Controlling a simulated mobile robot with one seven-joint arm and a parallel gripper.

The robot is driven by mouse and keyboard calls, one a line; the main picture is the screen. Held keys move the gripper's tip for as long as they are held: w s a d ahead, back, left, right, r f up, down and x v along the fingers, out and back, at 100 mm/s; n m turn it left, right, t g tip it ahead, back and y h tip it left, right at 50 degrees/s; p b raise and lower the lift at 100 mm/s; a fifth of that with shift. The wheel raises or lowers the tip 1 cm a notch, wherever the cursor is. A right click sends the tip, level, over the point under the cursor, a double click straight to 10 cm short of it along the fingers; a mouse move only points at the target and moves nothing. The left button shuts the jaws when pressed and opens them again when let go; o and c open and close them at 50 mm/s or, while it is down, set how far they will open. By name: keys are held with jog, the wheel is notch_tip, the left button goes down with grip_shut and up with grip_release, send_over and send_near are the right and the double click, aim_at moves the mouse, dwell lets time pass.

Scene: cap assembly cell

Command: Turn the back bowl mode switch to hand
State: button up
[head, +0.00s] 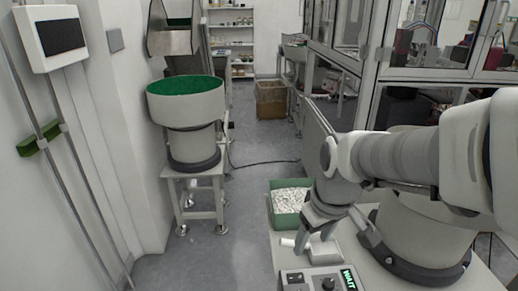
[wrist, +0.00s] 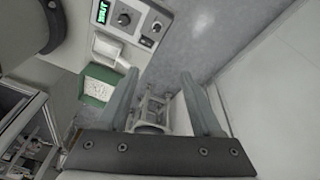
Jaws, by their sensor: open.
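A grey control panel (head: 305,284) is at the bottom edge of the head view, with a black round knob (head: 328,284) and a lit green display reading WAIT (head: 348,279). In the wrist view the panel is at the top, showing the knob (wrist: 124,19) and a smaller dark switch (wrist: 156,27). I cannot read labels or tell which one is the back bowl mode switch, or its setting. My gripper (wrist: 161,75) is open and empty, its fingers apart from the panel. In the head view it hangs above and behind the panel.
A bowl feeder (head: 186,106) with a green inside stands on a metal stand at left. A green bin of white pieces (head: 289,203) lies beyond the panel. A white tray (wrist: 107,47) sits beside the panel. Open floor (head: 215,255) lies left of the table.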

jog(key=w+f+n+g, duration=0.1)
jog(key=w+f, duration=0.1)
jog(key=f, duration=0.7)
jog(key=w+f+n+g+b, duration=0.1)
jog(key=w+f, duration=0.1)
jog(key=f, duration=0.8)
jog(key=w+f+n, duration=0.1)
jog(key=f+n, duration=0.1)
jog(key=f, duration=0.8)
jog(key=shift+w+d+g+h, duration=0.15)
jog(key=shift+w+g+h, duration=0.15)
jog(key=shift+w+g, duration=0.1)
jog(key=shift+c, duration=0.4)
grip_shut()
